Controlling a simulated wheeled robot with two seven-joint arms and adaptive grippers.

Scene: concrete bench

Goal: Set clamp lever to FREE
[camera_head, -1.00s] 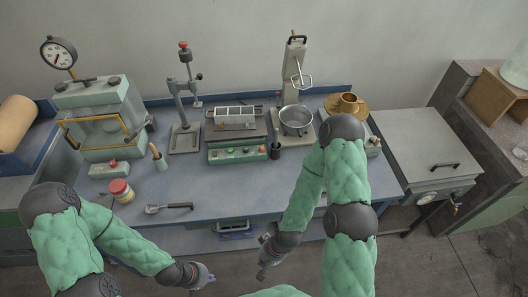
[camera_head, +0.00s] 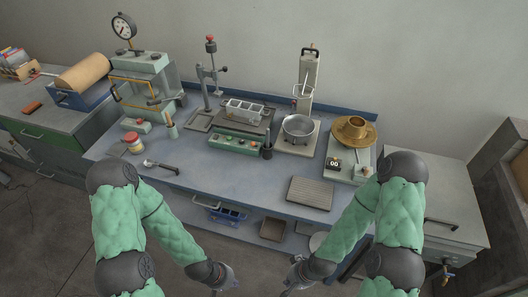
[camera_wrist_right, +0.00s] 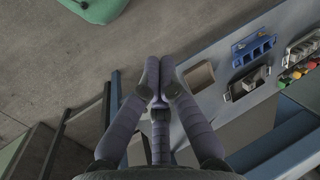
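No lever in view can be read as marked FREE. In the head view, a press-like machine (camera_head: 146,82) with a yellow front frame and a dial gauge stands at the back left, with a dark handle on it. A slim stand (camera_head: 205,88) with a red knob and a small side arm is to its right. A tall column unit (camera_head: 309,72) with a wire handle stands behind a metal bowl (camera_head: 299,127). My left gripper (camera_head: 225,279) and right gripper (camera_head: 295,276) hang in front of the bench, away from these. In the right wrist view, the right fingers (camera_wrist_right: 159,70) meet, empty.
The blue-grey bench (camera_head: 235,176) has clear room at its front. A spoon-like tool (camera_head: 163,166), a jar (camera_head: 132,141), a ribbed mat (camera_head: 310,192) and a scale with a brass pan (camera_head: 350,132) lie on it. Bins (camera_head: 226,214) sit below its front edge.

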